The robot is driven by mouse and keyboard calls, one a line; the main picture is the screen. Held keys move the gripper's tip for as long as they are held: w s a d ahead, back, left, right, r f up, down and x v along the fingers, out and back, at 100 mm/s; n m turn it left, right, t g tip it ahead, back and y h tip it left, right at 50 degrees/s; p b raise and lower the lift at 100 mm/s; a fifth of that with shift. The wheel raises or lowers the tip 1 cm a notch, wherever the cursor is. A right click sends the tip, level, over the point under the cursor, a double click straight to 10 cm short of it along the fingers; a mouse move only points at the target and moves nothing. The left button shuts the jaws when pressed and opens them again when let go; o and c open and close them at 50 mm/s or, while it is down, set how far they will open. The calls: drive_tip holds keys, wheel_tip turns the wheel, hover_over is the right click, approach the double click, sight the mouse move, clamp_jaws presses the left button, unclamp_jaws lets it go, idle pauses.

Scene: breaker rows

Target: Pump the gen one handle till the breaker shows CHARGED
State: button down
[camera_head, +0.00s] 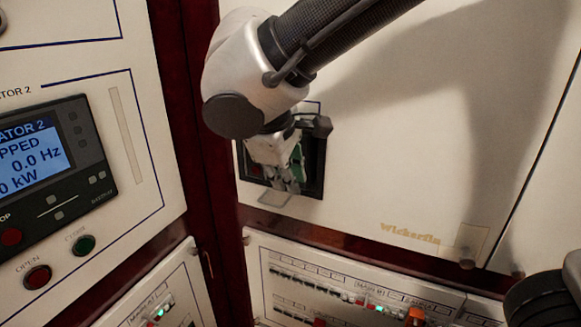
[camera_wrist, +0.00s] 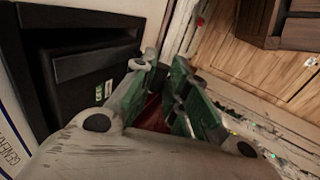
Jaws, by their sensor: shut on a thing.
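The breaker (camera_head: 316,180) is a black-framed unit set in a cream panel. My gripper (camera_head: 288,180) is in front of it and covers most of its face. In the wrist view the breaker's dark frame (camera_wrist: 90,68) fills the left side, with a small green and white marking (camera_wrist: 104,91) too small to read. My gripper's green-padded fingers (camera_wrist: 165,88) are closed in with a narrow gap between them. They are shut on the handle, which the fingers hide almost entirely. The breaker's charge indicator cannot be read.
A Generator 2 panel with a lit display (camera_head: 35,150) stands to the left, with red (camera_head: 37,277) and green (camera_head: 83,244) buttons below it. Rows of small breakers (camera_head: 330,288) run beneath the cream panel. The panel face right of the breaker (camera_head: 430,130) is clear.

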drive_tip(key=shift+s+a+f+t+h, duration=0.15)
drive_tip(key=shift+s+f+t+h, duration=0.2)
drive_tip(key=shift+f+t, duration=0.4)
drive_tip(key=shift+s+a+f+t+h, duration=0.1)
drive_tip(key=shift+s+f+t+h, duration=0.25)
drive_tip(key=shift+t, duration=0.5)
drive_tip(key=shift+f, duration=0.15)
drive_tip(key=c, duration=1.4)
unclamp_jaws()
drive_tip(key=shift+s, duration=0.1)
drive_tip(key=v, duration=1.2)
